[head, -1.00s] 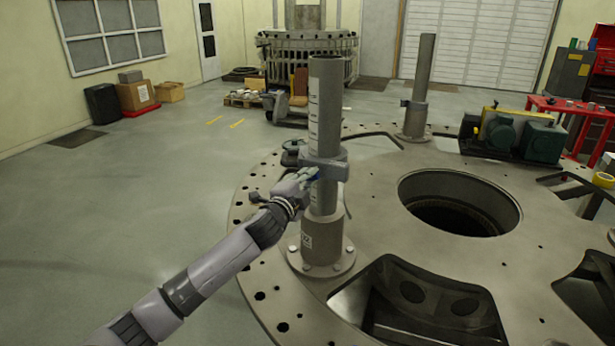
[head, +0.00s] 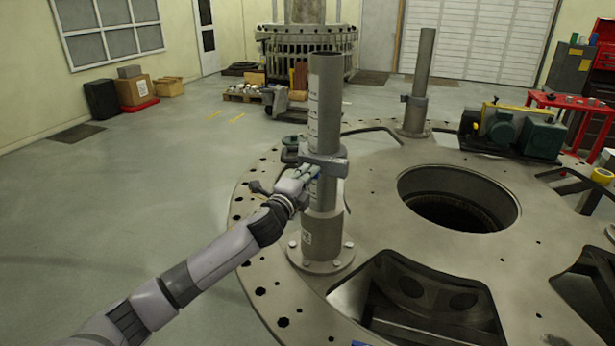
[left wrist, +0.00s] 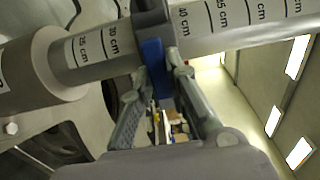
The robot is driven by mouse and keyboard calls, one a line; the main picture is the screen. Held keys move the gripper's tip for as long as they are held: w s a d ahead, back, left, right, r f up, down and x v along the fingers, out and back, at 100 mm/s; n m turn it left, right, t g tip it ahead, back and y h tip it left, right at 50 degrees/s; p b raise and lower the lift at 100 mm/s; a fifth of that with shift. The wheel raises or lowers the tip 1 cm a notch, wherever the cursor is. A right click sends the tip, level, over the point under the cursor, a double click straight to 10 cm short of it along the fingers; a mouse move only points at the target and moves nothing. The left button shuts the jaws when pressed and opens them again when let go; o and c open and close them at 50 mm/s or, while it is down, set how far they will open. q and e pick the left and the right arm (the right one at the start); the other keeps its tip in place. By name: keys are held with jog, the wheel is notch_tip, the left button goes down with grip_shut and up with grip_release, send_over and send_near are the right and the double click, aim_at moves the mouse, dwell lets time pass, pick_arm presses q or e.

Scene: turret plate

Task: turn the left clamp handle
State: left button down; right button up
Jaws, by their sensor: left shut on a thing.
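The left post (head: 324,105) stands upright on the turret plate (head: 377,225) and carries a grey clamp (head: 330,163) partway up. The clamp also shows in the left wrist view (left wrist: 148,18), across the marked post. Its blue handle (left wrist: 153,62) hangs between the fingers of my left gripper (head: 307,174), which is shut on it. In the left wrist view one finger of the gripper (left wrist: 155,85) is on each side of the handle. In the head view the fingers hide most of the handle. My right gripper is not in view.
A second post (head: 421,75) with a clamp stands farther back. The plate has a large round hole (head: 458,205) and front cut-outs. A green motor unit (head: 520,133) sits at the right beside a red table (head: 575,105). Open floor lies left.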

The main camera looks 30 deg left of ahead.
pick_arm(q)
jog(key=c, duration=1.6)
grip_release()
jog(key=shift+o, duration=0.2)
jog(key=shift+s, duration=0.1)
jog(key=s+d, duration=0.2)
jog(key=s, duration=0.9)
jog(key=shift+s, duration=0.35)
